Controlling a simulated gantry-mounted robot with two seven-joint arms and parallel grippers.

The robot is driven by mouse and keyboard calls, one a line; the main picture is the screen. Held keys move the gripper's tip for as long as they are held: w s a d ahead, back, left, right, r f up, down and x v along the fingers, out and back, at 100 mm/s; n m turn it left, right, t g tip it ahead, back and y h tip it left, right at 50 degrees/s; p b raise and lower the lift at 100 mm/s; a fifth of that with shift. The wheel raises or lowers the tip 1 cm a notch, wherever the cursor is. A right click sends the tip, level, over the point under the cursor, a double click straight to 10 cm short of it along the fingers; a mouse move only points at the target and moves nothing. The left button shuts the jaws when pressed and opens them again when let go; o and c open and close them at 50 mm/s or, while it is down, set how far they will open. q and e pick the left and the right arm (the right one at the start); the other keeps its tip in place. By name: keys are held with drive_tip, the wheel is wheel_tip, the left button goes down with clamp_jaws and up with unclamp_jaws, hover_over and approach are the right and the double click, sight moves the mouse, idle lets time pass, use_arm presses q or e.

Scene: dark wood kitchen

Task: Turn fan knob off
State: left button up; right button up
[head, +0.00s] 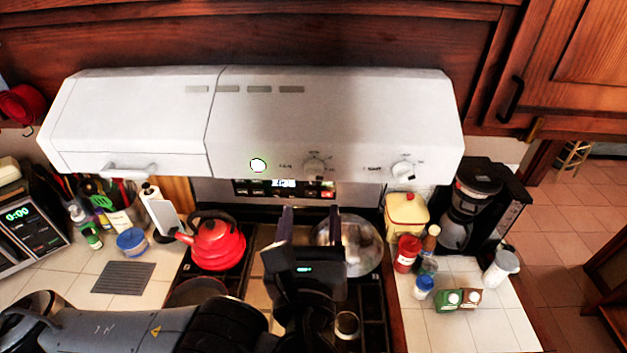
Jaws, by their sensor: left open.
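A white range hood (330,115) spans the view above the stove. On its front face is the fan knob (315,168), a round white dial with small markings around it. A similar knob, the light knob (403,170), sits to its right. My left gripper (310,222) is below the fan knob in the picture, fingers pointing up, open and empty. It appears apart from the knob. My right gripper is not in view.
A red kettle (218,246) and a lidded pan (347,245) stand on the stove on either side of my gripper. A coffee maker (470,205) and jars occupy the right counter. Dark wood cabinets (270,35) border the hood above.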

sight(315, 177)
use_arm(q)
drive_tip(key=w, duration=0.9)
drive_tip(key=shift+d+p, duration=0.15)
drive_tip(key=shift+p, duration=0.15)
drive_tip(key=c, duration=1)
drive_tip(key=shift+w+d+r+n+b, duration=0.1)
drive_tip(key=shift+n+b, duration=4.9)
drive_tip(key=shift+b, duration=0.5)
drive_tip(key=shift+d+n+b, duration=0.1)
drive_tip(key=shift+n+b, duration=4.9)
drive_tip(key=shift+b, duration=0.5)
drive_tip(key=o, duration=1)
drive_tip(key=shift+r, duration=0.1)
